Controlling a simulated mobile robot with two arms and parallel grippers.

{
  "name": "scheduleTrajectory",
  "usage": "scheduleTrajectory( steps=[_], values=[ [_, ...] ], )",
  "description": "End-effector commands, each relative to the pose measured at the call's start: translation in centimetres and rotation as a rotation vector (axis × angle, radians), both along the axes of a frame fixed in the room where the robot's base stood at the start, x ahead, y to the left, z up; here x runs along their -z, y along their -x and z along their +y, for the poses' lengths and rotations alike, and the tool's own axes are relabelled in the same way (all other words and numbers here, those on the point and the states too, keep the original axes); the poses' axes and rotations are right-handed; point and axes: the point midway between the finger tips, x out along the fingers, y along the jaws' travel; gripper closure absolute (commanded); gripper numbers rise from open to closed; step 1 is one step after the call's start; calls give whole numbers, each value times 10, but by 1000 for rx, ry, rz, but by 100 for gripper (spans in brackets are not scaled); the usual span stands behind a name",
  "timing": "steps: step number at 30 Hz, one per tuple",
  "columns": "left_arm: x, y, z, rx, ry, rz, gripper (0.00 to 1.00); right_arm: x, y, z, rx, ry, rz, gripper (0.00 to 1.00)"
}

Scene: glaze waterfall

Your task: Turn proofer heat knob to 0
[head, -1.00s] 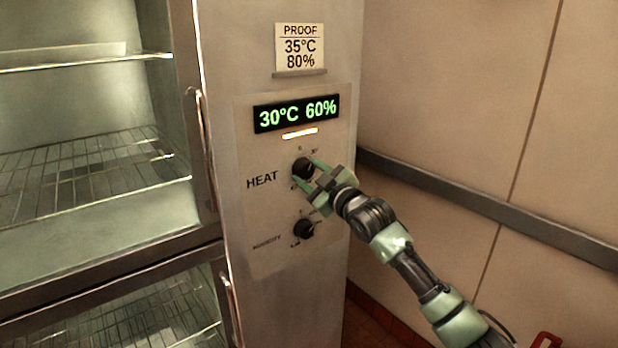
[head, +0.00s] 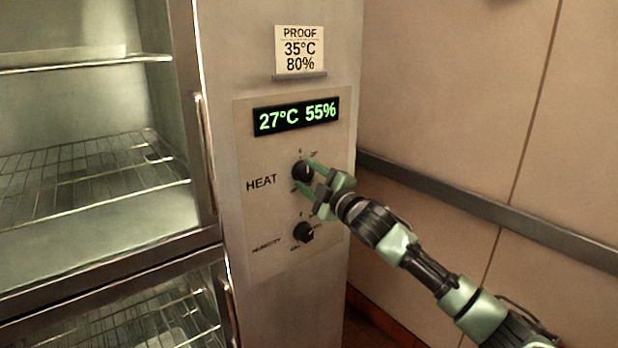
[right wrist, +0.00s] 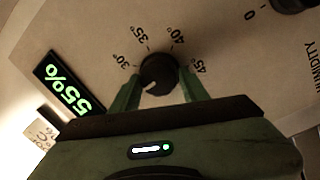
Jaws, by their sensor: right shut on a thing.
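The black heat knob (head: 302,172) sits on the proofer's control panel (head: 262,215), right of the word HEAT. My right gripper (head: 307,176) is shut on it, one finger on each side. In the right wrist view the heat knob (right wrist: 160,72) is between the green fingers (right wrist: 158,88). Its pale mark points down-left, toward the gripper body and away from the 35° and 40° marks. The dial's 0 is not readable; the gripper covers that side. The display (head: 297,115) reads 27°C 55%. My left gripper is not in view.
The black humidity knob (head: 304,232) is just below the heat knob, close under my gripper. A PROOF 35°C 80% card (head: 299,48) is above the display. The proofer's wire racks (head: 90,180) are at left. A wall rail (head: 480,220) runs behind my arm.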

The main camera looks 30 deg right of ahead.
Motion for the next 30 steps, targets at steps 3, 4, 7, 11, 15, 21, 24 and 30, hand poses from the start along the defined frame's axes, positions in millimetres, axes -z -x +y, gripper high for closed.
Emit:
scheduleTrajectory(
  steps=[3,4,7,11,15,21,24,30],
  values=[
    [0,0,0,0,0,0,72,0,0,0,1,5,-1,96],
    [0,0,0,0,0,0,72,0,0,0,1,5,-1,96],
    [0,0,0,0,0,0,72,0,0,0,1,5,-1,96],
    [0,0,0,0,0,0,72,0,0,0,1,4,-1,34],
    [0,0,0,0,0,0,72,0,0,0,1,3,-1,34],
    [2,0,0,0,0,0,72,1,2,0,0,2,0,34],
    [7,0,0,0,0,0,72,4,10,-1,2,3,2,34],
    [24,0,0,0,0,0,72,9,42,-1,0,6,2,34]
  ],
)
